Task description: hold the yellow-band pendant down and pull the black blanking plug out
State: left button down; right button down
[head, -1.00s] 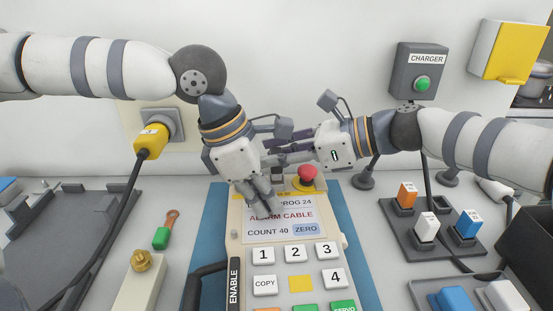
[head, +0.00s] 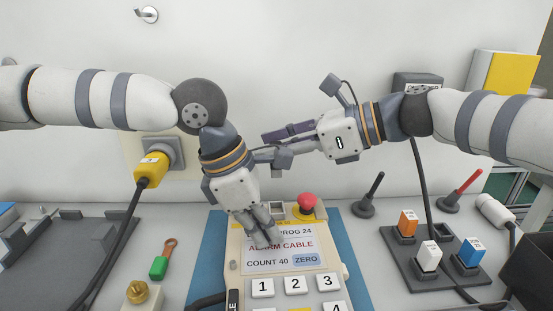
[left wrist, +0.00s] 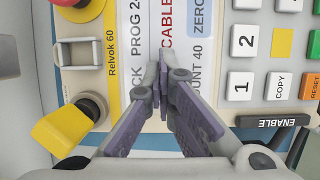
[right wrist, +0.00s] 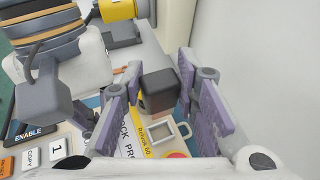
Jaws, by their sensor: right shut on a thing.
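The yellow-band pendant (head: 241,284) lies face up on a blue mat. My right gripper (head: 266,145) is raised above the pendant's far end. It is shut on the black blanking plug (right wrist: 159,88), which is clear of the pendant in the right wrist view. The square socket (right wrist: 168,135) beside the red stop button is open and empty; it also shows in the left wrist view (left wrist: 82,53).
A yellow plug (head: 151,167) sits in a wall socket at left, its cable running down past a grey tray (head: 60,250). A holder with orange, white and blue connectors (head: 438,250) stands at right. The wall (head: 270,70) is close behind the arms.

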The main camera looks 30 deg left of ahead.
pick_arm(q)
jog(key=shift+f, duration=0.2)
dwell(0.3)
jog(key=shift+r, duration=3.15)
